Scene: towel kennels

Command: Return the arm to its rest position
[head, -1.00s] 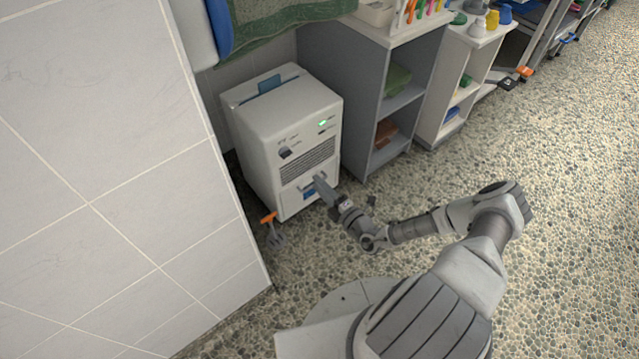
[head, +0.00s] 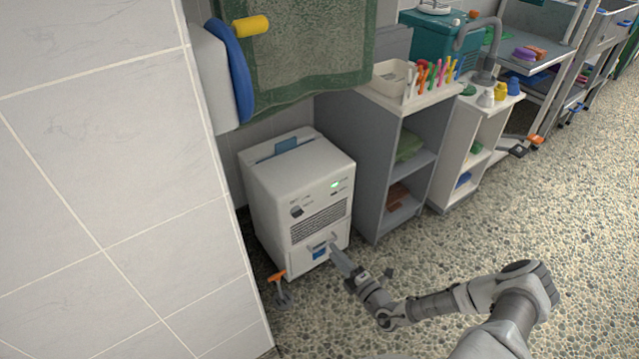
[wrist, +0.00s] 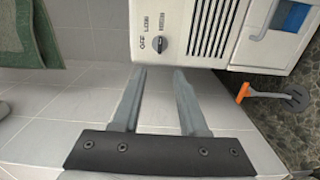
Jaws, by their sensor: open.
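My gripper (head: 337,256) is in front of the lower front of a white box-shaped machine (head: 299,186) in the head view. In the wrist view my gripper (wrist: 157,78) is open, its two grey fingers apart with only wall tile between them. The machine (wrist: 184,15) shows beyond the fingertips there, with its knob, vent slots and a drawer-like front with a blue patch. I cannot tell from the head view how far the fingertips are from the front. My arm reaches in from the lower right, extended low over the floor.
A tiled wall (head: 110,190) is close on the left. A grey shelf unit (head: 372,150) stands right of the machine. A green towel (head: 300,50) hangs above.

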